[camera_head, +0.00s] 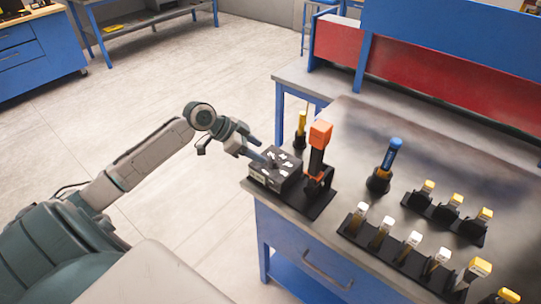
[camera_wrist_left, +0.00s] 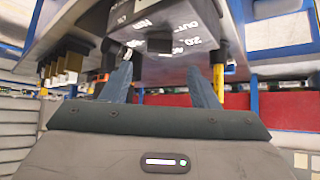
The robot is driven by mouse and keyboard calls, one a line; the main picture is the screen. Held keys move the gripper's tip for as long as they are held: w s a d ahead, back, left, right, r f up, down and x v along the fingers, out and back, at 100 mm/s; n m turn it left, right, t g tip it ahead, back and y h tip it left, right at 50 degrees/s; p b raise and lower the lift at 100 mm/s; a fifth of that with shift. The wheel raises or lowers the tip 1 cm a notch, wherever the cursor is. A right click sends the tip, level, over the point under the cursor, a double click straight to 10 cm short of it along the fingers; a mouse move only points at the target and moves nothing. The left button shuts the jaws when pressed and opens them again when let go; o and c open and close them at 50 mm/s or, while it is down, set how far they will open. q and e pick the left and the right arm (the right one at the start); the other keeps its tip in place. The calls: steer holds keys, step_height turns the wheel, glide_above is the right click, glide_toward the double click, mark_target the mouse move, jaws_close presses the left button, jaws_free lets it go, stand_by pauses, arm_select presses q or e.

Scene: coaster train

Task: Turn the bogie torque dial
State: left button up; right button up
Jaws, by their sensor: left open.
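A dark box with white markings on its top (camera_head: 284,180) stands at the near left corner of the workbench. It also shows at the top of the left wrist view (camera_wrist_left: 185,20), with white lettering and a small dark block (camera_wrist_left: 160,45) that may be the dial. My left gripper (camera_head: 259,156) is at the box's left top edge in the head view. In the left wrist view its two fingers (camera_wrist_left: 163,70) are apart with nothing between them. I cannot tell whether they touch the box. My right gripper is not in view.
An orange-topped tool (camera_head: 319,140) stands upright in a black holder right beside the box. A blue-handled tool (camera_head: 389,153) and racks of yellow- and white-topped tools (camera_head: 400,247) stand further right on the metal bench (camera_head: 345,120). The floor left of the bench is clear.

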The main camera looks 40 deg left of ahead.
mark_target(273, 159)
arm_select(q)
steer(key=shift+w+d+f, duration=0.25)
steer(key=shift+w+d, duration=0.05)
steer(key=shift+d, duration=0.05)
steer(key=p+x, duration=0.1)
steer(key=x, duration=0.2)
steer(key=shift+w+d+f, duration=0.15)
steer(key=shift+f, duration=0.15)
steer(key=shift+w+d+f+p, duration=0.25)
steer(key=shift+f+p, duration=0.1)
steer(key=shift+f, duration=0.15)
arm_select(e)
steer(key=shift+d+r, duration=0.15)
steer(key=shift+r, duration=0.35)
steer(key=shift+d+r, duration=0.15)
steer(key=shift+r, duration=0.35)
arm_select(q)
steer(key=c, duration=1)
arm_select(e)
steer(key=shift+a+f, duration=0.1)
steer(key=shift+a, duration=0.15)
